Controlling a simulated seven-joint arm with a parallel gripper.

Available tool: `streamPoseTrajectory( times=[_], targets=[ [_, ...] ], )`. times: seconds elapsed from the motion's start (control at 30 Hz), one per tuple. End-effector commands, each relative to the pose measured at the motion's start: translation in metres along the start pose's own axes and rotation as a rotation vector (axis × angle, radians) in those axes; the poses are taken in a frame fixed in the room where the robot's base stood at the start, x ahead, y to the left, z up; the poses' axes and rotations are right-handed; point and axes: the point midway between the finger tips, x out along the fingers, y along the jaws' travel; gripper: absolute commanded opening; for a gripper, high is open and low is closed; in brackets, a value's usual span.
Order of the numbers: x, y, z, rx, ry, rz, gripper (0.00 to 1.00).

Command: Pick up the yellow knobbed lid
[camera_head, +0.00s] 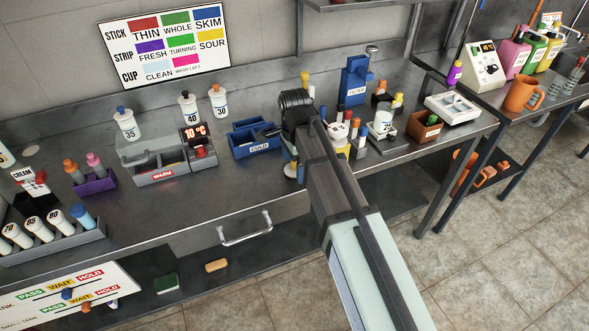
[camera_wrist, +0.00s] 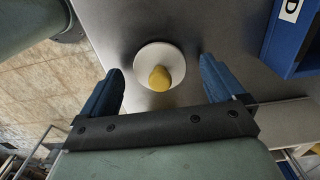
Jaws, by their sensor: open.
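The yellow knobbed lid (camera_wrist: 160,68) is a round white disc with a yellow knob, lying on the steel bench near its front edge. In the head view the lid (camera_head: 290,171) shows partly beside my arm. My gripper (camera_wrist: 160,66) is open, with one blue finger on each side of the lid in the wrist view. The fingers appear apart from the lid, with nothing held between them. The head view mostly hides the gripper behind my arm, and how high the fingertips are above the bench is hard to tell.
A blue bin marked COLD (camera_head: 255,146) stands close by on the left; its edge (camera_wrist: 286,62) shows in the wrist view. A grey WARM bin (camera_head: 155,170) is farther left. Bottles and small racks crowd the bench right of my arm. The bench front by the drawer handle is clear.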

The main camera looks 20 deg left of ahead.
Motion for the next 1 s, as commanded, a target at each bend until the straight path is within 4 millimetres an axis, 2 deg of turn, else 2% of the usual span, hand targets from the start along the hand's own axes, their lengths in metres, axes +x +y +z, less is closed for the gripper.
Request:
streamPoseTrajectory(
  times=[0.23, 0.83, 1.0],
  targets=[
    [0.001, -0.0001, 0.0, 0.0, 0.0, 0.0, 0.94],
    [0.0007, -0.0001, 0.0, 0.0, 0.0, 0.0, 0.36],
    [0.0006, -0.0001, 0.0, 0.0, 0.0, 0.0, 0.36]
  ],
)
